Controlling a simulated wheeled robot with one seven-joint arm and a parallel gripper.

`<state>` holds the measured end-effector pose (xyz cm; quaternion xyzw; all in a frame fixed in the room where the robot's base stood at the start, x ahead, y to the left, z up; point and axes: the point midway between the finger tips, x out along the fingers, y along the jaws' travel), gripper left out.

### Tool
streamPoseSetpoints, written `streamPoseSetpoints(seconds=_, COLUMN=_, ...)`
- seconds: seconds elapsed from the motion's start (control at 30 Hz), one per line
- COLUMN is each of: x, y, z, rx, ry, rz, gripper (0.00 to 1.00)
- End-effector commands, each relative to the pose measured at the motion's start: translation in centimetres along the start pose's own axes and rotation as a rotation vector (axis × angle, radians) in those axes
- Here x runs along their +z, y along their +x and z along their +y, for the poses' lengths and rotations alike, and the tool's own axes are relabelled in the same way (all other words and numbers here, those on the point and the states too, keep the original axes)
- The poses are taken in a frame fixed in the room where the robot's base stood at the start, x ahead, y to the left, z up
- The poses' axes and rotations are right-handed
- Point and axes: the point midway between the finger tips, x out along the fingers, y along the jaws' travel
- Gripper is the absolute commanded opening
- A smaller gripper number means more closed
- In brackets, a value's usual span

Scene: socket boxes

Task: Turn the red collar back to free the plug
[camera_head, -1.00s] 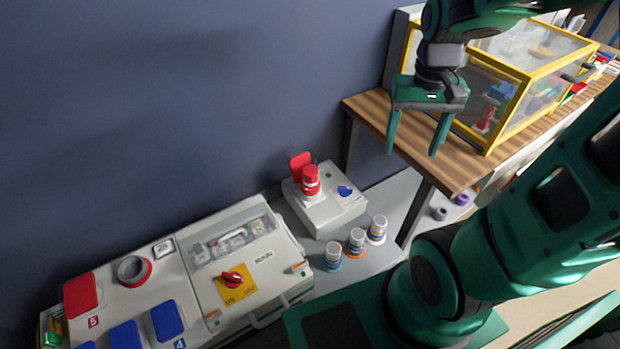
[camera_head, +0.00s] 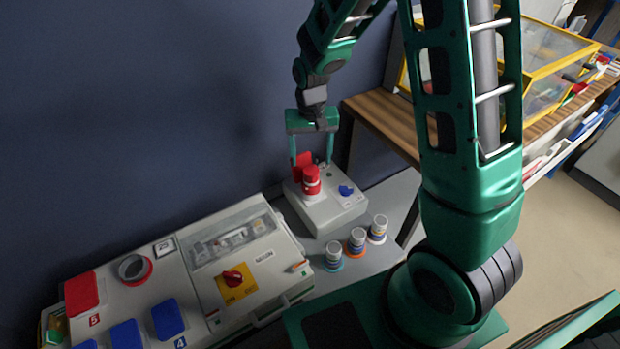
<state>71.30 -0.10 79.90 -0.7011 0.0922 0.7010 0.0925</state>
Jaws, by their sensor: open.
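A red plug with a red collar (camera_head: 312,187) stands upright in the small white socket box (camera_head: 335,212) on the grey surface. A red lid (camera_head: 301,160) stands raised behind it. My gripper (camera_head: 311,163) is open, points down and is just above and behind the plug, with one finger to each side. The left finger is close to the red lid. I cannot tell whether either finger touches anything. A second red ring (camera_head: 148,276) surrounds an empty-looking grey socket on the larger box (camera_head: 190,243) at the left.
The small box has a blue knob (camera_head: 346,190). Three loose plugs, with teal (camera_head: 333,256), orange (camera_head: 356,242) and white (camera_head: 377,229) lower parts, stand in front of it. A wooden table (camera_head: 385,120) with a yellow-framed case (camera_head: 540,95) is at the right. A dark blue wall is behind.

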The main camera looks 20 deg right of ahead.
Motion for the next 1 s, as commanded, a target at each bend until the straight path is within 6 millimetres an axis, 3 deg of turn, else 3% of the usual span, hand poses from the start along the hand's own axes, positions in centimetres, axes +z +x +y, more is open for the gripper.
streamPoseSetpoints(seconds=0.5, x=0.1, y=8.2, z=0.1, rx=0.001, ry=0.0, rz=-0.003, gripper=0.65)
streamPoseSetpoints(seconds=0.7, x=0.1, y=9.5, z=0.1, rx=0.001, ry=0.0, rz=-0.001, gripper=0.65)
streamPoseSetpoints(seconds=1.0, x=0.1, y=9.7, z=0.1, rx=0.0, ry=0.001, rz=-0.001, gripper=0.65)
